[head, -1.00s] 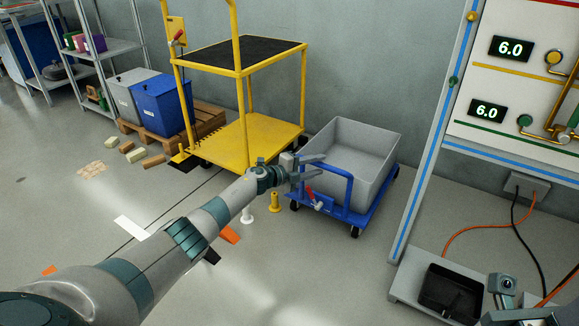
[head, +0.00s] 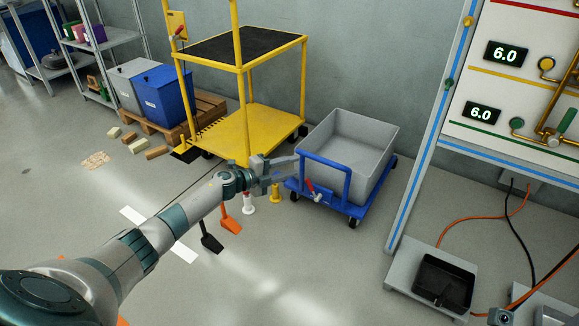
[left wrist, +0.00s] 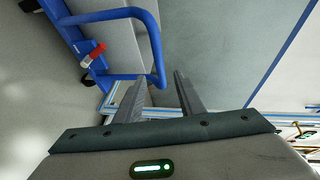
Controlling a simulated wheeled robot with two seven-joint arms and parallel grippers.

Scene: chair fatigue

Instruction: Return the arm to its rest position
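My left arm (head: 150,240) reaches in from the lower left of the head view. My left gripper (head: 284,171) is beside the blue cart (head: 330,202), in front of its handle and the grey bin (head: 372,147) in this view. No fingers of my right gripper show.
A yellow cart (head: 245,132) stands behind the gripper. Yellow (head: 276,192) and white (head: 248,203) posts stand below it, near orange (head: 229,220) and black (head: 209,238) pieces. A gauge panel (head: 530,100) and black tray (head: 445,285) are at the right. Floor in front is open.

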